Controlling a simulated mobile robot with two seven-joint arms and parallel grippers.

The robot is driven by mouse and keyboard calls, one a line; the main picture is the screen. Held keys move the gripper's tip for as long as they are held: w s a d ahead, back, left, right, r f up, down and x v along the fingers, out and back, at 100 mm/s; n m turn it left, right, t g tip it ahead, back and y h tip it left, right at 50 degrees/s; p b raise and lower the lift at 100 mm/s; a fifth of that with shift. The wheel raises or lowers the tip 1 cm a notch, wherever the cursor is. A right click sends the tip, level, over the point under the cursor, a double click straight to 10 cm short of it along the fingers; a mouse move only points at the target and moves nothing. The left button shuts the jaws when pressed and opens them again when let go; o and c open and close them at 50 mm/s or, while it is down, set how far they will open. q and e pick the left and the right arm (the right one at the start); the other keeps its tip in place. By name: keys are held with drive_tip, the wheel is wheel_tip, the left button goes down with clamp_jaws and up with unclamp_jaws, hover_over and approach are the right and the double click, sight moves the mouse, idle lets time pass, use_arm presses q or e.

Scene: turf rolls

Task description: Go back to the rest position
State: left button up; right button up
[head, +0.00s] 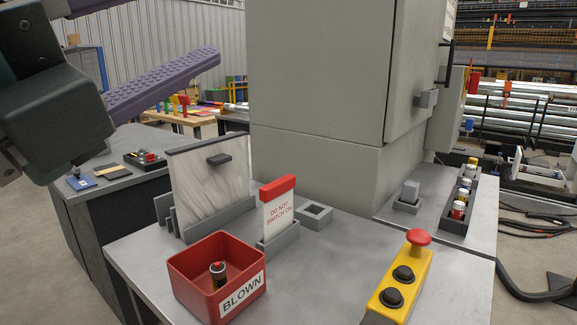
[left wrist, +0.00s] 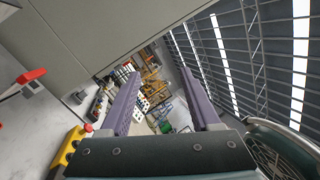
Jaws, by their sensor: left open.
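My left gripper (head: 172,32) is raised at the upper left of the head view, its purple ridged fingers spread wide and pointing right. It is empty and sits above and in front of the workbench, left of the grey cabinet. In the left wrist view the two purple fingers of the left gripper (left wrist: 160,76) stand apart with nothing between them. The wrist camera is tilted, with the far hall and its roof beyond the fingers. My right gripper is in neither view.
A grey cabinet (head: 318,95) stands behind the bench (head: 320,285). On the bench are a red BLOWN bin (head: 190,292) holding a small cylinder, a white panel (head: 211,190) in a rack, a red-topped sign (head: 279,212) and a yellow button box (head: 402,283).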

use_arm(q)
drive_tip(key=s+a+f+n+g+y, duration=0.1)
drive_tip(key=a+f+n+g+y, duration=0.3)
drive_tip(key=a+f+n+y, duration=1.05)
drive_tip(key=s+a+f+n+g+y, duration=0.1)
drive_tip(key=s+a+f+n+g, duration=0.2)
drive_tip(key=s+f+n+g, duration=0.35)
drive_tip(key=s+a+f+n+g, duration=0.35)
drive_tip(key=s+f, duration=0.45)
drive_tip(key=s, duration=0.4)
drive_tip(key=d+f+n+h, duration=0.1)
drive_tip(key=d+n+h, duration=0.2)
drive_tip(key=d, duration=0.6)
wheel_tip(320, 180, up, 48)
drive_tip(key=p, duration=4.7)
drive_tip(key=shift+d+f+p, duration=0.2)
drive_tip(key=shift+d+p, duration=0.1)
drive_tip(key=shift+d, duration=0.05)
drive_tip(key=shift+s, duration=0.1)
